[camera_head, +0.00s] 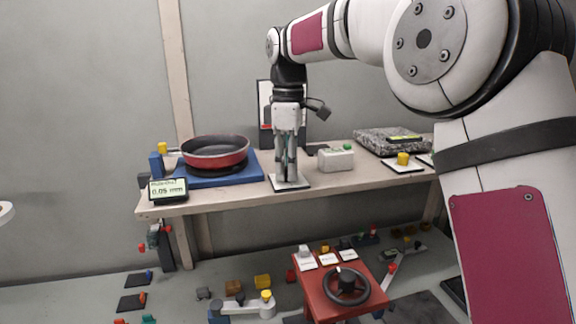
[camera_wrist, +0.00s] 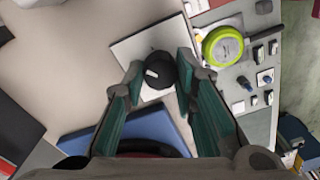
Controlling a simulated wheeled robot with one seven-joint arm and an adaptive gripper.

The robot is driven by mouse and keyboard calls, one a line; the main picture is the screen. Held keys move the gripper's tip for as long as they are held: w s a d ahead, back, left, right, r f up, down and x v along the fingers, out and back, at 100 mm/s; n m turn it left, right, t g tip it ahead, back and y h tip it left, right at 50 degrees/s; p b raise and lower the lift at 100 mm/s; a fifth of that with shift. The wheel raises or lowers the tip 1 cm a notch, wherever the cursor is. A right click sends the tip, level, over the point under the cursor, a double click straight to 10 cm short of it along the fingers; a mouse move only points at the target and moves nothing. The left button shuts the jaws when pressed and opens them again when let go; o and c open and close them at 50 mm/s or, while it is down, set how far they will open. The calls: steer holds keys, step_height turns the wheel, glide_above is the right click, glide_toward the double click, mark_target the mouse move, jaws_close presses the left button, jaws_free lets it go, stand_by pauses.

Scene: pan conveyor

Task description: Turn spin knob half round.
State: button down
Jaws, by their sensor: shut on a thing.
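The spin knob (camera_wrist: 160,71) is a round black knob with a white mark, on a pale square plate (camera_wrist: 190,28). In the wrist view it sits between the two teal fingertips of my gripper (camera_wrist: 157,76). In the head view my gripper (camera_head: 288,174) points straight down at the white plate (camera_head: 290,184) on the bench, and its fingers hide the knob. My gripper is shut on the knob.
A red pan (camera_head: 215,152) rests on a blue base (camera_head: 247,176) to the left, with a small display (camera_head: 167,189) in front. A white box (camera_head: 335,160) with a green button stands close right. A yellow knob (camera_head: 403,158) is farther right. A red console with a black wheel (camera_head: 346,287) stands below.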

steer(key=m, duration=0.7)
steer(key=m+p, duration=0.1)
steer(key=m, duration=0.5)
steer(key=shift+m, duration=0.3)
steer(key=m, duration=0.6)
steer(key=shift+p, duration=0.35)
steer(key=m+p, duration=0.1)
steer(key=m, duration=0.5)
steer(key=shift+r+m, duration=0.1)
steer(key=shift+m, duration=0.2)
steer(key=shift+d, duration=0.1)
steer(key=c, duration=1.3)
jaws_free()
